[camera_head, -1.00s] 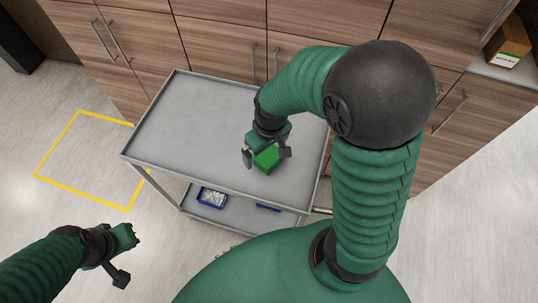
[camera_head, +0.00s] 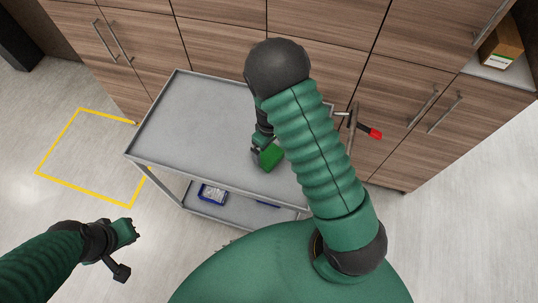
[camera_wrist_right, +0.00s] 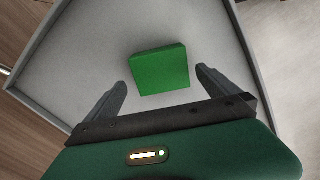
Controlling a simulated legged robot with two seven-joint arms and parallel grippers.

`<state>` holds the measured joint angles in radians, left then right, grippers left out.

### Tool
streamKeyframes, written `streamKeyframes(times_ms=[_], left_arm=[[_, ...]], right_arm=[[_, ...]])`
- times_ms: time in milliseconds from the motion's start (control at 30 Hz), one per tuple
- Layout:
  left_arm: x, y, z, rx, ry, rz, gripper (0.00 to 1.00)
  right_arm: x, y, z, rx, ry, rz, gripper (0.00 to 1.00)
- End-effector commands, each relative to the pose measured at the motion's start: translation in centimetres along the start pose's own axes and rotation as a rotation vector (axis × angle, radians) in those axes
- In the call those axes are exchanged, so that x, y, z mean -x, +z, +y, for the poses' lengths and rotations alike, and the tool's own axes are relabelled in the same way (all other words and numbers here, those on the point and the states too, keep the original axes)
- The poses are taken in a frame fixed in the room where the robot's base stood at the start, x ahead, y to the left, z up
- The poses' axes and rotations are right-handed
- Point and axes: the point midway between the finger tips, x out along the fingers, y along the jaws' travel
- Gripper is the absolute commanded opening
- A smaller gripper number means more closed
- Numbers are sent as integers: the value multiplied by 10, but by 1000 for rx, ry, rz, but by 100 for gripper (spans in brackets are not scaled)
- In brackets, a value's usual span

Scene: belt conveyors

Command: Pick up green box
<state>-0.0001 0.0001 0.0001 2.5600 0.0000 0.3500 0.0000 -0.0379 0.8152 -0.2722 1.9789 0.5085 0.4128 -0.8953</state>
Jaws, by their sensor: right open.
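A green box (camera_head: 271,157) lies on the top shelf of a grey cart (camera_head: 190,120), near its right part. In the right wrist view the green box (camera_wrist_right: 160,70) lies just ahead of the fingertips, roughly midway between them. My right gripper (camera_wrist_right: 163,80) is open and empty, with a finger on each side of the gap. In the head view the right gripper (camera_head: 262,150) is at the box and partly hidden by my arm. My left gripper (camera_head: 128,252) hangs at the lower left over the floor, away from the cart; its jaw opening is unclear.
The cart's top has a raised rim and is otherwise bare. A blue bin (camera_head: 212,194) sits on the lower shelf. Wooden cabinets (camera_head: 215,45) stand behind. A red-ended handle (camera_head: 374,133) is right of the cart. A cardboard box (camera_head: 502,42) is at the far right.

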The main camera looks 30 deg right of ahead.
Motion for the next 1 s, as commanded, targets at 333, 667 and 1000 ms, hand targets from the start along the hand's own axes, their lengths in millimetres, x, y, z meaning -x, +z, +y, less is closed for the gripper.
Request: streamKeyframes(times_ms=[333,667,1000], left_arm=[[15,-4,0,0,0,0,0],[14,-3,0,0,0,0,0],[14,-3,0,0,0,0,0]], right_arm=[[-50,1,0,-2,-1,-1,100],[-52,1,0,-1,0,1,84],[-52,0,0,-1,0,1,40]])
